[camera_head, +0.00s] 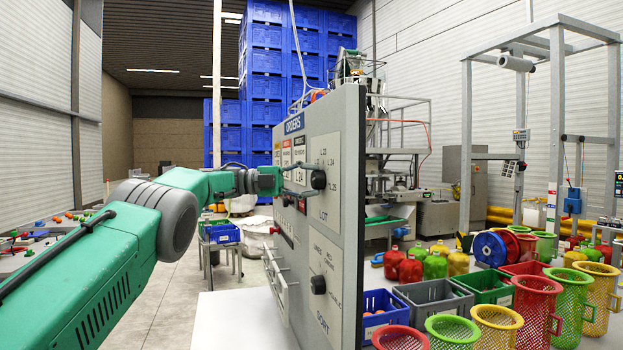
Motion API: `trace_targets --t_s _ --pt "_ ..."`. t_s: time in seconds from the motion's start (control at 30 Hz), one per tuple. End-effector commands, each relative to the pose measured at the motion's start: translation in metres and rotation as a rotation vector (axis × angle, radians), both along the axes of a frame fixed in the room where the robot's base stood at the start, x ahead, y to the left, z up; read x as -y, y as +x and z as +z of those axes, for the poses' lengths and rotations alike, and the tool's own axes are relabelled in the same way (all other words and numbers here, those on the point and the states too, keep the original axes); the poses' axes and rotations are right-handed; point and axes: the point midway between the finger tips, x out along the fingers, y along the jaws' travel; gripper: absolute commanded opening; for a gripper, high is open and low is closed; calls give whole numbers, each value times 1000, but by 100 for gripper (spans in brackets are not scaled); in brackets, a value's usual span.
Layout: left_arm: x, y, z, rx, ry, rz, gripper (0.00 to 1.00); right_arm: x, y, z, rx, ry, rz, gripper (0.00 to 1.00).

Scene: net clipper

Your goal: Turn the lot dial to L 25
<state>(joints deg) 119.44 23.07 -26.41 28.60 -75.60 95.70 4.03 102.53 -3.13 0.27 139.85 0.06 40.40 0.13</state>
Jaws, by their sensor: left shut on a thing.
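The lot dial (319,180) is a black knob on the upper part of the grey upright panel (350,130). Marks reading about L 23, L 24 and L 25 stand around it, with LOT printed below. My left gripper (309,181) reaches in from the left, with its fingers closed around the dial's sides. The fingers cover part of the knob, and I cannot tell which mark its pointer faces. An order card (299,174) under the blue ORDERS sign (294,124) seems to read L 24. My right gripper is out of view.
A second black dial, marked SORT (318,284), sits lower on the panel. A metal handle or rack (277,275) juts from the panel's left face. Blue, grey and green crates and coloured mesh baskets (497,325) stand to the right.

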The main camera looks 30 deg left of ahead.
Motion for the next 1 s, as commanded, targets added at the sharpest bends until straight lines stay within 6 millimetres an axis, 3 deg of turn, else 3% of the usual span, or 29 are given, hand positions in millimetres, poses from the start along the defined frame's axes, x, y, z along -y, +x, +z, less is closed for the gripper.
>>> trace_targets --t_s 0.5,1.0 --pt "-1 1 -4 229 286 2 11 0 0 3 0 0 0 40" --pt "-2 1 -3 289 352 3 11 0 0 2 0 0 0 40"
